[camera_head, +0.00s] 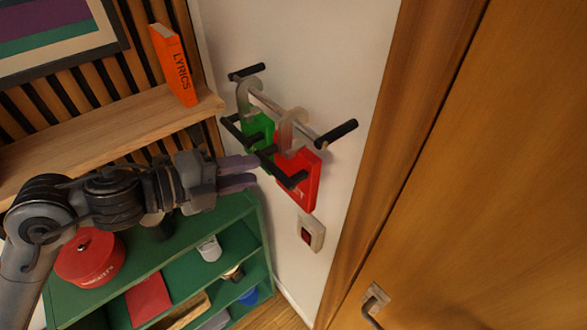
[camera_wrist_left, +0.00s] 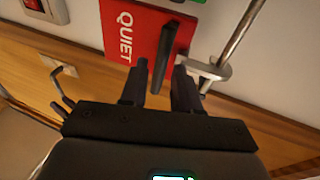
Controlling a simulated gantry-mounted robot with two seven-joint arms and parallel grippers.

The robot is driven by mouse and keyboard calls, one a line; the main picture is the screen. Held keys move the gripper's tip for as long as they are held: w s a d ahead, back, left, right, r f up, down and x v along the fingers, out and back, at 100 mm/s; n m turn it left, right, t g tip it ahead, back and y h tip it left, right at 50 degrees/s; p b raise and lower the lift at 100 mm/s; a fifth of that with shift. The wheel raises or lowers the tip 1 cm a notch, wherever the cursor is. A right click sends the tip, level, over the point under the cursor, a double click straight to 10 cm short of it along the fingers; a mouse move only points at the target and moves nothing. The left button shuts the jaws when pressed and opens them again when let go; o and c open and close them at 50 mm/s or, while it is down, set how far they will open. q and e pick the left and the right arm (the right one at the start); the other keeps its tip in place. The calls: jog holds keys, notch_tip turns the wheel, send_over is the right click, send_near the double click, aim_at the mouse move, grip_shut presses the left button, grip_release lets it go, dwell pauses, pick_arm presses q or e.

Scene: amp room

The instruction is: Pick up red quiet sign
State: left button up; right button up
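The red quiet sign (camera_head: 299,180) hangs by a pale hook from a metal rail on the white wall, right of a green sign (camera_head: 258,132). In the left wrist view the red sign (camera_wrist_left: 125,35) shows the white word QUIET, ahead of the fingers. My left gripper (camera_head: 246,171) is open, just left of the red sign. In the left wrist view, its two fingers (camera_wrist_left: 161,72) are apart, and a black peg (camera_wrist_left: 166,58) shows between them, in front of the sign. I cannot tell whether they touch it. My right gripper is not in view.
Several black pegs (camera_head: 337,133) stick out around the rail (camera_head: 285,112). A wall switch (camera_head: 311,232) is below the red sign. A wooden shelf (camera_head: 120,125) with an orange LYRICS book (camera_head: 174,65) and a green shelf unit (camera_head: 215,222) are left; a wooden door (camera_head: 480,170) is right.

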aim_at(267, 167)
pick_arm(q)
jog(key=shift+x, duration=2.9)
jog(key=shift+s+d+r, duration=0.1)
jog(key=shift+s+r, duration=0.05)
jog(key=shift+c, duration=0.3)
grip_shut()
